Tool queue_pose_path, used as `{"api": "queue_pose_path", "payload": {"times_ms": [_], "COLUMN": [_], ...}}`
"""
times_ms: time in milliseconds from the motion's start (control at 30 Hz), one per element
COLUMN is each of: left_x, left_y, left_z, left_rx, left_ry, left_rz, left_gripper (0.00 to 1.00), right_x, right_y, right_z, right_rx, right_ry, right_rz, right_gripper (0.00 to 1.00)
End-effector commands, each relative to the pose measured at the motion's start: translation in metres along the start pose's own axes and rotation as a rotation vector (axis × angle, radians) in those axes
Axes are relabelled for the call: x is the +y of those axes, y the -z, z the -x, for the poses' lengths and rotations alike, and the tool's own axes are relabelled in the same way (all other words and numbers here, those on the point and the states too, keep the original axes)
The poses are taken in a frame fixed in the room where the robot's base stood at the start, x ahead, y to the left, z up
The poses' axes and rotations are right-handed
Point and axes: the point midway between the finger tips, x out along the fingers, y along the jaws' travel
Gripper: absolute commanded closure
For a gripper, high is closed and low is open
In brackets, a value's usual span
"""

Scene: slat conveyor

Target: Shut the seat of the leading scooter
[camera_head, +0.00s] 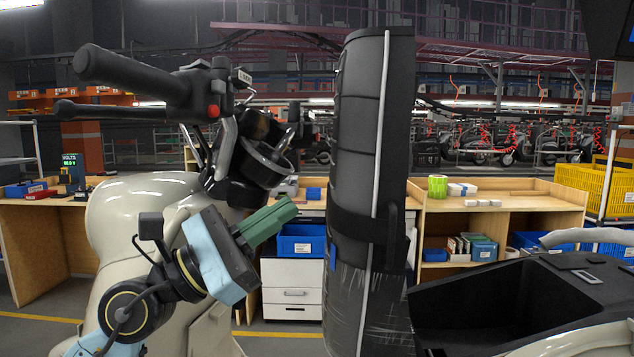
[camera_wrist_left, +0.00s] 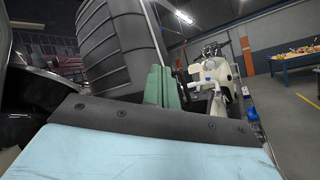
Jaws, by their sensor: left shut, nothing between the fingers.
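The cream scooter (camera_head: 140,215) stands close in front of me, with its handlebar at the left. Its black ribbed seat (camera_head: 362,120) is up, standing nearly upright in the middle. The open black under-seat bin (camera_head: 520,297) shows at the right. The seat also fills the upper left of the left wrist view (camera_wrist_left: 115,45). My left gripper (camera_head: 286,212) has green fingers, shut and empty, left of the seat and pointing towards it. A gap shows between them in the head view. The fingers (camera_wrist_left: 163,86) overlap the seat's edge in the wrist view; contact cannot be told. My right gripper is not in view.
Handlebar and mirror parts (camera_head: 265,160) hang just above my left gripper. Wooden benches (camera_head: 500,210) with blue bins and a white drawer unit (camera_head: 292,290) stand behind. A yellow crate (camera_head: 600,190) is at the right. Another pale scooter (camera_wrist_left: 212,90) shows in the wrist view.

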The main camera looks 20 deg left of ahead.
Motion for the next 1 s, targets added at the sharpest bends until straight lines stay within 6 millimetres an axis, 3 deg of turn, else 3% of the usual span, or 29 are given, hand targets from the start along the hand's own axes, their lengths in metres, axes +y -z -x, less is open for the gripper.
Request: {"api": "queue_pose_path", "payload": {"times_ms": [100,200,333,567,1000], "left_x": [0.017,0.042,0.075,0.097,0.102], "left_y": [0.007,0.015,0.02,0.025,0.075], "left_z": [-0.009,-0.005,0.005,0.008,-0.06], "left_rx": [0.186,0.347,0.517,0.628,0.623], "left_ry": [0.147,0.226,0.281,0.31,0.308], "left_rz": [-0.447,-0.734,-0.97,-1.089,-1.081], "left_gripper": [1.0,1.0,1.0,1.0,1.0], "right_x": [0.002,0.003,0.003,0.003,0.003], "right_y": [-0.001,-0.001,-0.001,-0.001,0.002], "right_z": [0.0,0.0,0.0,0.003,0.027], "right_rx": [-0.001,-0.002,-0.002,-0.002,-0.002], "right_ry": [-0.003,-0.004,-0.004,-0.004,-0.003], "right_rz": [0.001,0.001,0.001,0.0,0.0], "right_gripper": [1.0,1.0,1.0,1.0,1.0]}}
